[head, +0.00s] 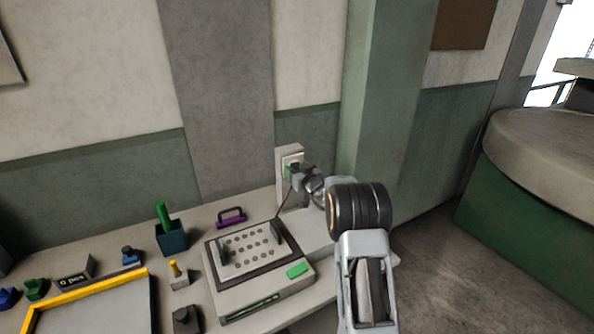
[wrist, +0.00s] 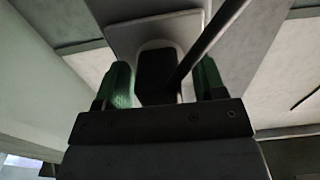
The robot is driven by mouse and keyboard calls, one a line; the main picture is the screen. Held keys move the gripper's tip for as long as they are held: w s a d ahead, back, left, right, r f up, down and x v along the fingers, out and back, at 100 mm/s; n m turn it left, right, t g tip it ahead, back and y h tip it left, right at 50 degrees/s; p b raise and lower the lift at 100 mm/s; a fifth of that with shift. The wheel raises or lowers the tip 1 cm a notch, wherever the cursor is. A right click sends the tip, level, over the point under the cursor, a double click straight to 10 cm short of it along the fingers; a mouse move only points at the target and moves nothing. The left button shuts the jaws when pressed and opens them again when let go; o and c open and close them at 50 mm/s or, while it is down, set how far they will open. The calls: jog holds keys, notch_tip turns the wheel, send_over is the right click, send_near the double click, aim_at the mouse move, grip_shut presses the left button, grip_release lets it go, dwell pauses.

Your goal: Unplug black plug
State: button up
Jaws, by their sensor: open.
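The black plug (wrist: 155,72) sits in a pale socket plate (wrist: 188,30) in the wrist view, with a dark cord running from it to the upper right. My gripper (wrist: 160,85) is open, with one green-padded finger on each side of the plug. I cannot tell whether either finger touches it. In the head view my gripper (head: 297,172) is at the wall outlet (head: 291,158) and mostly hides the plug. The cord (head: 284,200) hangs from there down toward the machine.
A grey machine (head: 232,302) with a holed top and green button stands below the outlet on the table. A purple handle (head: 231,217), a teal cup with a green stick (head: 171,237) and a yellow-rimmed tray (head: 92,299) lie to the left. A green pillar (head: 385,110) rises right of the outlet.

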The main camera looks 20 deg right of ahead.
dwell(0.4)
grip_shut()
jog(key=shift+s+d+b, duration=0.2)
jog(key=shift+s+b, duration=0.35)
jog(key=shift+s, duration=0.9)
jog(key=shift+s+d+b, duration=0.15)
jog(key=shift+s+b, duration=0.35)
jog(key=shift+s, duration=0.95)
jog(key=shift+s, duration=0.1)
